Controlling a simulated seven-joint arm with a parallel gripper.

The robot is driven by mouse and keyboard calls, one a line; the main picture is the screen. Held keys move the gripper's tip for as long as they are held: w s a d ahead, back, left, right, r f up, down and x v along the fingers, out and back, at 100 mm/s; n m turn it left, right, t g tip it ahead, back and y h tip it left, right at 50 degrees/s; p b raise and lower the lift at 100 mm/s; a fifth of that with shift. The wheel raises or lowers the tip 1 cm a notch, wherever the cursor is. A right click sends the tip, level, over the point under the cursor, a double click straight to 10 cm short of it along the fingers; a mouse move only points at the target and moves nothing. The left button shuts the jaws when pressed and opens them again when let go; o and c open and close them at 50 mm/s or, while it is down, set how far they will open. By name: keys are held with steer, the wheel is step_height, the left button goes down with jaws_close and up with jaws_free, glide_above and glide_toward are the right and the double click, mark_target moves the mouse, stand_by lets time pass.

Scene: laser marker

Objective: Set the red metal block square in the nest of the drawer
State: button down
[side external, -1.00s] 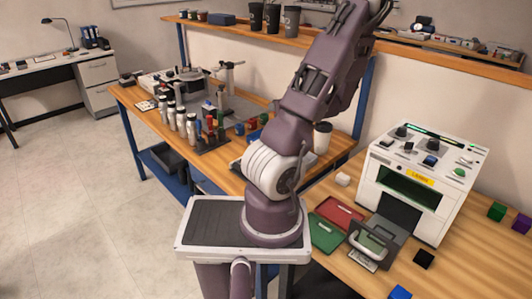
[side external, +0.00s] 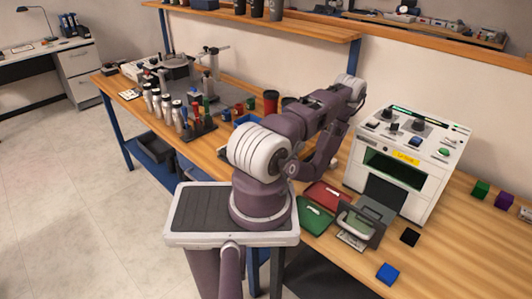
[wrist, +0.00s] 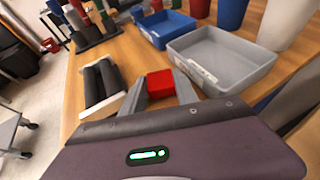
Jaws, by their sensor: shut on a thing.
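In the wrist view the red metal block (wrist: 160,84) sits between the two grey fingers of my gripper (wrist: 160,90). My gripper is shut on it. The bench top shows around it; how high it is held is hard to tell. In the side view my arm hides the gripper and the block. The drawer (side external: 376,208) is out at the front of the white laser marker (side external: 408,165), with a pale handle at its front. The nest inside is too small to make out.
In the wrist view a grey tray (wrist: 208,75) and a blue tray (wrist: 150,38) lie beyond the block, and black rollers (wrist: 100,82) to its left. In the side view, red (side external: 326,195) and green (side external: 308,219) trays lie left of the drawer; black (side external: 410,236) and blue (side external: 388,273) blocks lie right.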

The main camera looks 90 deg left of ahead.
steer(key=shift+f, duration=0.15)
steer(key=c, duration=1.2)
jaws_free()
